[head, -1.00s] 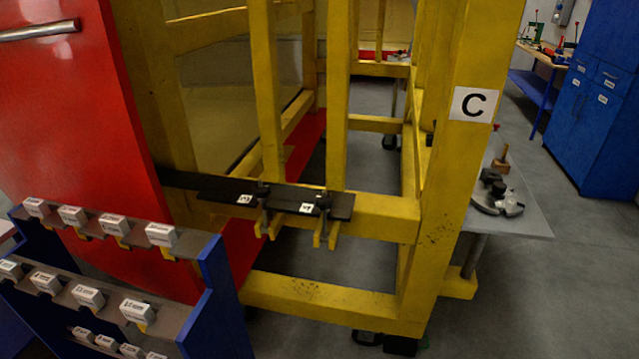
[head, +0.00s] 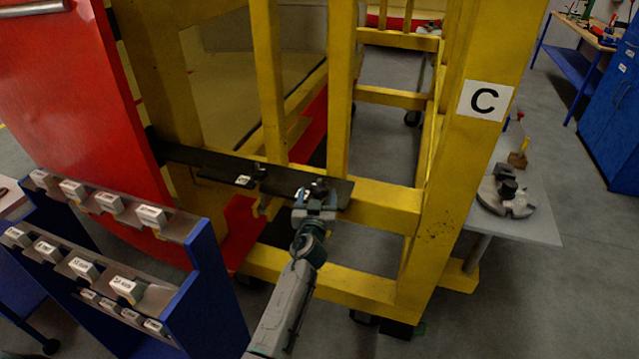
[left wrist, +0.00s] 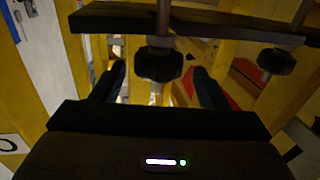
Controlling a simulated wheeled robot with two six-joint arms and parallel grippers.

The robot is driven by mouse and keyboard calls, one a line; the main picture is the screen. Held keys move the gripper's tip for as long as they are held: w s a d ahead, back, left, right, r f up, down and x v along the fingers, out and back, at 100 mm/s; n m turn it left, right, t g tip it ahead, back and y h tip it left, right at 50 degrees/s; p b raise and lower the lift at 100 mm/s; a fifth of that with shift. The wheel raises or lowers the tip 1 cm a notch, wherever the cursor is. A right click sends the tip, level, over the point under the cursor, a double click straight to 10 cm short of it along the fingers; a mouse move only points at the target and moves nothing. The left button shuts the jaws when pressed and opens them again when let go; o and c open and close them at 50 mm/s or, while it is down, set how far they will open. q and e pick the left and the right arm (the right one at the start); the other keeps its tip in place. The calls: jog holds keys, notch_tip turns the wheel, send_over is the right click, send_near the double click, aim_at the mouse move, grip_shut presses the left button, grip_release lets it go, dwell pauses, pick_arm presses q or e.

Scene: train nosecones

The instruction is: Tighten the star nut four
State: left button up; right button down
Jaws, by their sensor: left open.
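A black star nut (left wrist: 158,64) hangs on its bolt below a dark bar in the left wrist view, roughly between my left gripper's fingers and apart from both. My left gripper (left wrist: 158,88) is open and empty. In the head view my left gripper (head: 316,196) is at the right part of the black bar (head: 215,158), by the right nut (head: 320,186), which it partly hides. A second star nut (left wrist: 278,61) shows to the right in the wrist view and on the bar in the head view (head: 260,173). White number tags are too small to read. My right gripper is out of view.
The yellow frame (head: 385,205) has posts close behind the bar and a post marked C to the right. A blue rack (head: 205,290) with labelled boxes stands at the lower left, beside a red panel (head: 75,90). A grey table (head: 540,205) is at the right.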

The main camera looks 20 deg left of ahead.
aim_at(321, 187)
pick_arm(q)
jog(key=w, duration=0.4)
jog(key=shift+w+a+f, duration=0.15)
jog(key=shift+w+a, duration=0.1)
jog(key=shift+w, duration=0.05)
jog(key=shift+w+a, duration=0.2)
jog(key=shift+w, duration=0.25)
pick_arm(e)
jog(key=shift+w+d+f, duration=0.1)
jog(key=shift+w+d, duration=0.5)
jog(key=shift+d, duration=0.1)
pick_arm(q)
jog(key=c, duration=1)
pick_arm(e)
jog(key=shift+s+a, duration=0.1)
jog(key=shift+a, duration=0.3)
jog(key=shift+r, duration=0.2)
